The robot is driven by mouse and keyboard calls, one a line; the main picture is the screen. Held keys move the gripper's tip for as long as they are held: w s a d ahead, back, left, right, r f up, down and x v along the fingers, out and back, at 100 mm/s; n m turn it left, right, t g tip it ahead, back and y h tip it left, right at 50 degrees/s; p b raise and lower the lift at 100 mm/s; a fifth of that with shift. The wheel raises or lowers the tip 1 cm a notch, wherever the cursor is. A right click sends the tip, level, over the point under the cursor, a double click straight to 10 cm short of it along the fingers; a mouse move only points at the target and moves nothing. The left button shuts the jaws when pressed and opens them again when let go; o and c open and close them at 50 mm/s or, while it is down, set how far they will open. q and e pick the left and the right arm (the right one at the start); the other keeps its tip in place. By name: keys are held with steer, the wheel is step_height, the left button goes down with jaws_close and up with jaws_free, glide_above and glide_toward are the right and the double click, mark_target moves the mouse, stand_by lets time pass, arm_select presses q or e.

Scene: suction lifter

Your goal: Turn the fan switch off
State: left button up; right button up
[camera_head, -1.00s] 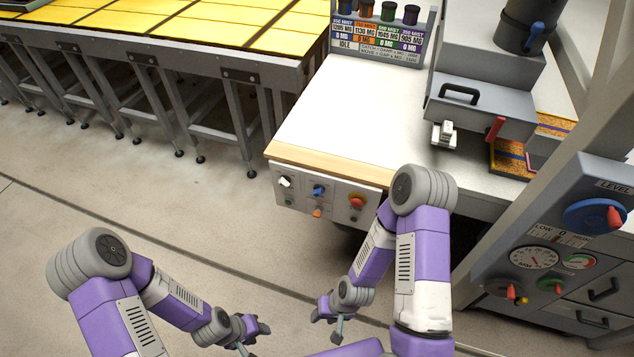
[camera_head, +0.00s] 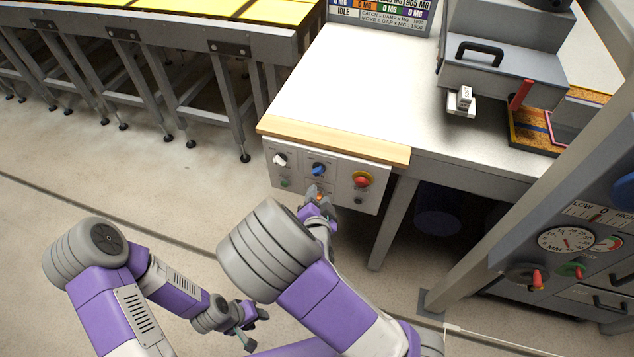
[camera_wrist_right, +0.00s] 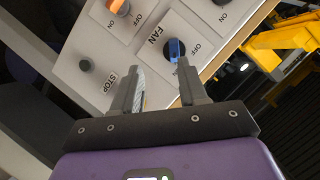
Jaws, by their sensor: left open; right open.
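The fan switch is a blue knob (camera_head: 318,169) on the white control panel (camera_head: 345,190) at the table's front. My right gripper (camera_head: 318,203) is open just below the blue knob in the head view. In the right wrist view its fingers (camera_wrist_right: 159,75) are spread, and the right-hand fingertip overlaps the knob's edge; I cannot tell whether they touch. My left gripper (camera_head: 252,322) is open and empty, low above the floor.
An orange switch (camera_wrist_right: 118,6) shows in the wrist view.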

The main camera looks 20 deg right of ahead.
mark_target(317, 174)
steer(key=w, duration=0.2)
steer(key=w+d, duration=0.1)
steer(key=w, duration=0.2)
steer(key=w+b, duration=0.1)
steer(key=w, duration=0.1)
steer(key=shift+w+d+f, duration=0.2)
steer(key=shift+w+d, duration=0.05)
steer(key=shift+d, duration=0.1)
jaws_close()
